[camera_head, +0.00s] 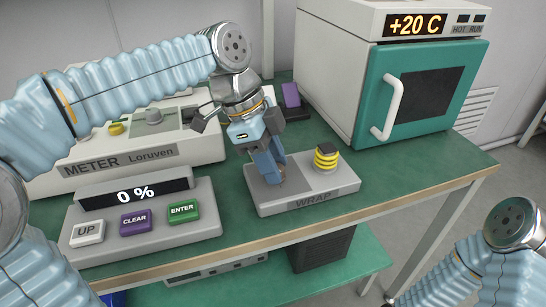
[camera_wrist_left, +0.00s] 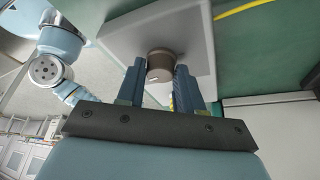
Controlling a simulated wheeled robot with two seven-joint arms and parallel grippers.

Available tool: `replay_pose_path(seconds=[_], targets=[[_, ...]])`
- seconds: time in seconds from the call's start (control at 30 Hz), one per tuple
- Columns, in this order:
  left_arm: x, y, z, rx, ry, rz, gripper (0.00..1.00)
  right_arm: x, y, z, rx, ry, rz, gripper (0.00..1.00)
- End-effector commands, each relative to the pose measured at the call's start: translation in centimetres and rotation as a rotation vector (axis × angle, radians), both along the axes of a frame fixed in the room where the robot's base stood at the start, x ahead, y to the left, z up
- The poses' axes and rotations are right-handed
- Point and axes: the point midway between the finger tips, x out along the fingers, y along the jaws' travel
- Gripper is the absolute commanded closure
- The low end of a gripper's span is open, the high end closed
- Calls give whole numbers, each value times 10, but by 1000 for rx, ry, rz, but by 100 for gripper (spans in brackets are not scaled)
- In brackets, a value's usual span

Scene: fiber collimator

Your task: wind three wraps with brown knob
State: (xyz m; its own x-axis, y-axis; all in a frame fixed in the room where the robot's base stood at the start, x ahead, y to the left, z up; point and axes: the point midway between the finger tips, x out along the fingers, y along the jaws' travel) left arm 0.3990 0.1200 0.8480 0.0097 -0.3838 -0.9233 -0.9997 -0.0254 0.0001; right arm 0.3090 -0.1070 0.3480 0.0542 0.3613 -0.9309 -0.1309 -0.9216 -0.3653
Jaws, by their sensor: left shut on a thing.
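The brown knob (camera_wrist_left: 160,65) stands on the grey WRAP block, between the two fingers of my left gripper in the left wrist view. My left gripper (camera_head: 277,180) points down over the left part of the WRAP block (camera_head: 325,202) in the head view and is shut on the knob, which its fingers mostly hide there. It also shows in the left wrist view (camera_wrist_left: 160,82).
The METER unit (camera_head: 121,155) stands behind left, with a console (camera_head: 150,222) reading 0 % and UP, CLEAR and ENTER buttons in front. A chamber (camera_head: 415,85) with a teal door reads +20 C. Bare green table (camera_head: 400,165) lies right of the block. A purple item (camera_head: 291,95) is behind.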

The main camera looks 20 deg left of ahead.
Motion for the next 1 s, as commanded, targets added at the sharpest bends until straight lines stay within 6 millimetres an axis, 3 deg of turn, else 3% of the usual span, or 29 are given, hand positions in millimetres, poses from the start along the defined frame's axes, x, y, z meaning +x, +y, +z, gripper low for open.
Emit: replay_pose_path(seconds=[0.4, 0.97, 1.0], targets=[[1, 1, -2, 4, 6, -202, 94, 0, 0, 7, 1, 0, 1, 57], [1, 1, -2, 5, 5, -233, 94, 0, 0, 7, 1, 0, 1, 57], [1, 1, -2, 5, 5, -233, 61, 0, 0, 7, 1, 0, 1, 57]])
